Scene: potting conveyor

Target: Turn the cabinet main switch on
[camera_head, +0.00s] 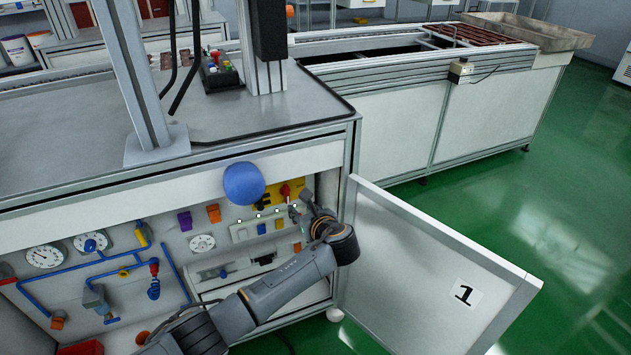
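The cabinet (349,240) stands open under the near worktop. Inside it, a red rotary switch (285,190) sits on a yellow plate (264,196), at the upper right of the panel; it looks like the main switch. Its exact handle angle is too small to tell. My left gripper (299,205) is just right of and below the red switch, with its fingers towards the panel. The fingers look apart with nothing between them. I cannot tell whether they touch the switch. My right gripper is not in view.
The cabinet door (425,255), marked 1, is swung open to the right of my arm. A blue dome (243,183) is left of the yellow plate. Gauges (45,256) and blue pipes (85,268) fill the panel's left. Green floor (560,230) is clear at right.

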